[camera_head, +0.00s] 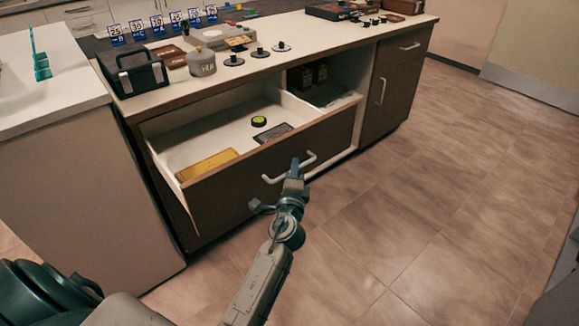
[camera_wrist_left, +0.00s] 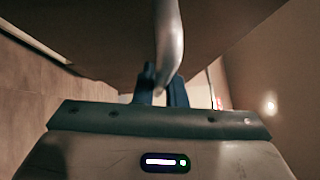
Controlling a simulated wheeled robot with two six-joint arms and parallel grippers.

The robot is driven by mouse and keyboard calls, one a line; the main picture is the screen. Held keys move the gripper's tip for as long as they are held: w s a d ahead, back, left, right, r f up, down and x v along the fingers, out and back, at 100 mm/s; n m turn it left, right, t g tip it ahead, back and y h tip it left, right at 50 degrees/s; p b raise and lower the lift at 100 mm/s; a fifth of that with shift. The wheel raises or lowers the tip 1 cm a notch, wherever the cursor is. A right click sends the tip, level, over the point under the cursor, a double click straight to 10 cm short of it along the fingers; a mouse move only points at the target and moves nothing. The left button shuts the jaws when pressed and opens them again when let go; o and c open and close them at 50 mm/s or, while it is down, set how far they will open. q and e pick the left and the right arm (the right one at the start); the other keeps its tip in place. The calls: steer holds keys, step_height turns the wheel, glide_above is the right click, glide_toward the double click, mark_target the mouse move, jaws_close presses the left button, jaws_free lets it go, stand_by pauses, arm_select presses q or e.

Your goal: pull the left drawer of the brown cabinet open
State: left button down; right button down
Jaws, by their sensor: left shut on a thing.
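The brown cabinet (camera_head: 385,105) has a light top. Its left drawer (camera_head: 240,195) stands open in the head view, with its white inside showing. Inside lie a yellow flat thing (camera_head: 207,165), a dark flat thing (camera_head: 274,133) and a small round green-and-black thing (camera_head: 259,121). My left gripper (camera_head: 296,170) is at the drawer's front, shut on the pale bar handle (camera_head: 272,179). The handle (camera_wrist_left: 169,45) also comes down between the blue fingers (camera_wrist_left: 161,88) in the left wrist view. My right gripper is not in view.
The cabinet top carries a dark box (camera_head: 135,72), a grey canister (camera_head: 201,63), several black discs with knobs and several blue number cards. A pale counter (camera_head: 45,85) stands close on the left. The tiled floor (camera_head: 440,200) in front and to the right is clear.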

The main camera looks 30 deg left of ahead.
arm_select(q)
steer(key=shift+s+d, duration=0.15)
steer(key=shift+d, duration=0.15)
steer(key=c, duration=1.8)
jaws_free()
steer(key=shift+o, duration=0.2)
